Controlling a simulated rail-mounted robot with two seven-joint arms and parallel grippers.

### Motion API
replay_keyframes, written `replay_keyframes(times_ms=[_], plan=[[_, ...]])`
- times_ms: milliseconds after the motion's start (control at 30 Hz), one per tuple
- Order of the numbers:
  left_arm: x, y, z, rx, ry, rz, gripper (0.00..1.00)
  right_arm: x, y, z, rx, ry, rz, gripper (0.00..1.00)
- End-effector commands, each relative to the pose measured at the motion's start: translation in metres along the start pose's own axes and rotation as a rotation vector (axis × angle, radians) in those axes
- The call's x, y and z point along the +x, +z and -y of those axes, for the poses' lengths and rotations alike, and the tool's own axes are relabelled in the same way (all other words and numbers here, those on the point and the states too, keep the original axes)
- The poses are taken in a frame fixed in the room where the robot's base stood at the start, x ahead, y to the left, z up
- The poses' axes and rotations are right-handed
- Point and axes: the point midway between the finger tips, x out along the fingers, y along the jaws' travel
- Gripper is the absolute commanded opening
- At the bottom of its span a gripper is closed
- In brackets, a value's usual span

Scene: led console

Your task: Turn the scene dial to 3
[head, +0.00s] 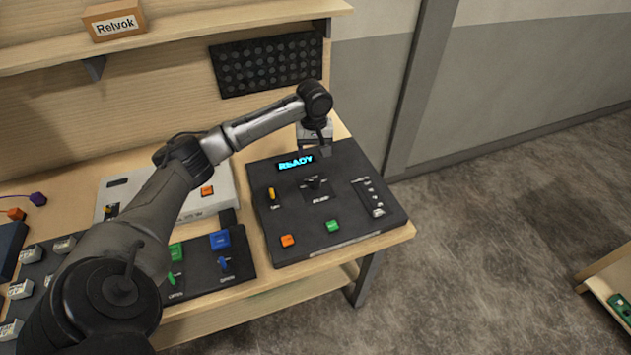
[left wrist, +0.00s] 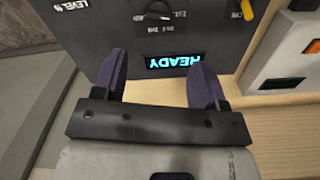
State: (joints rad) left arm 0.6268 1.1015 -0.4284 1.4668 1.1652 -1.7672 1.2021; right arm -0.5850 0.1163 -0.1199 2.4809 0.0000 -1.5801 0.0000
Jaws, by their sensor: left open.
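A black console (head: 345,235) with a lit READY display (head: 296,162) stands at the right end of the bench. A dark dial (head: 314,184) sits in the middle of its panel; the label below it is too small to read surely. The dial (left wrist: 158,10) also shows at the top edge of the left wrist view, partly cut off, with small position marks around it. My left gripper (left wrist: 157,85) is open and empty, with purple fingers apart. It points toward the console, near the display (left wrist: 173,60) and short of the dial. My right gripper is not in view.
The console also has a yellow switch (head: 271,194), an orange button (head: 287,240), a green button (head: 332,226) and a slider (head: 374,198). A white box (head: 210,195) and a dark switch panel (head: 238,262) are to the left. A shelf (head: 200,36) runs above.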

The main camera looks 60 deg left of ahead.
Motion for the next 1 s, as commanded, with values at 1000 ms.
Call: replay_keyframes(times_ms=[1000], plan=[[0.135, 0.0, 0.0, -0.019, -0.001, -0.002, 0.66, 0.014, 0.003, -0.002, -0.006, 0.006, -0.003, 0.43]])
